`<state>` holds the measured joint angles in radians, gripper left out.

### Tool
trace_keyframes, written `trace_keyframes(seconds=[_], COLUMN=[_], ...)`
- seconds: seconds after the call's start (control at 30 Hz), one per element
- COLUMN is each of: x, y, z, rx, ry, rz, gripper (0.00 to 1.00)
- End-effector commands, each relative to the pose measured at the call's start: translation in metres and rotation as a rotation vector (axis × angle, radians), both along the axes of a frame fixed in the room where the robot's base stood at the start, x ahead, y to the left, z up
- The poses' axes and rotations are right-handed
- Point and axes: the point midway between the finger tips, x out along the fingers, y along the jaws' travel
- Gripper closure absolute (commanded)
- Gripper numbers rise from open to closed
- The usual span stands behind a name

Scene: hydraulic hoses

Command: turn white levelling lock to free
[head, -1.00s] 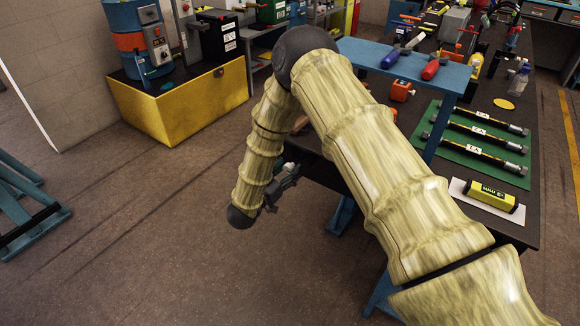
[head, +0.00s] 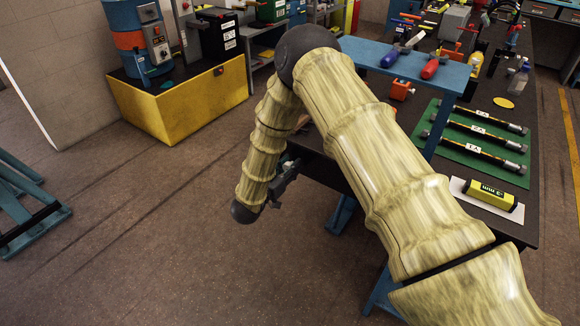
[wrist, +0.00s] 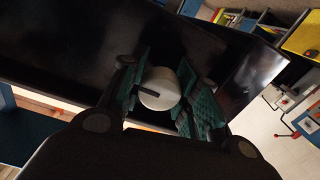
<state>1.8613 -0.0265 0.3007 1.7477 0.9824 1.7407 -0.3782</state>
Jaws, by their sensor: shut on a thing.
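The white levelling lock (wrist: 160,89) shows in the wrist view as a round white knob with a dark slot or pointer mark across its face. It sits against a dark panel, between the teal pads of my gripper (wrist: 162,98). The pads are shut on its two sides. In the head view my gripper (head: 285,183) is at the end of my arm, beside the dark bench's near left side. The knob is hidden there by the arm and bench.
A blue raised shelf (head: 400,62) with tools stands over the dark bench (head: 512,215). Hoses lie on a green mat (head: 450,148), near a yellow level (head: 490,194). A yellow bin (head: 190,100) stands at the back left.

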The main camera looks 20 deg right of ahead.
Motion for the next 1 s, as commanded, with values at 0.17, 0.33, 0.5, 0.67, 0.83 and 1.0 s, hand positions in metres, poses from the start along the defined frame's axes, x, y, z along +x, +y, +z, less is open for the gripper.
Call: trace_keyframes(seconds=[0.17, 0.33, 0.5, 0.67, 0.83, 1.0], x=[0.000, 0.000, 0.000, 0.000, -0.001, -0.007], y=[0.000, 0.000, 0.000, 0.000, 0.001, 0.010], z=[0.000, -0.001, 0.000, 0.000, 0.000, 0.000], rx=[-0.031, -0.031, -0.031, -0.031, -0.031, -0.031], ry=[0.042, 0.042, 0.041, 0.041, 0.041, 0.040], rz=[0.001, 0.001, 0.000, 0.000, 0.000, 0.001], gripper=[0.93, 0.93, 0.45, 0.45, 0.45, 0.45])
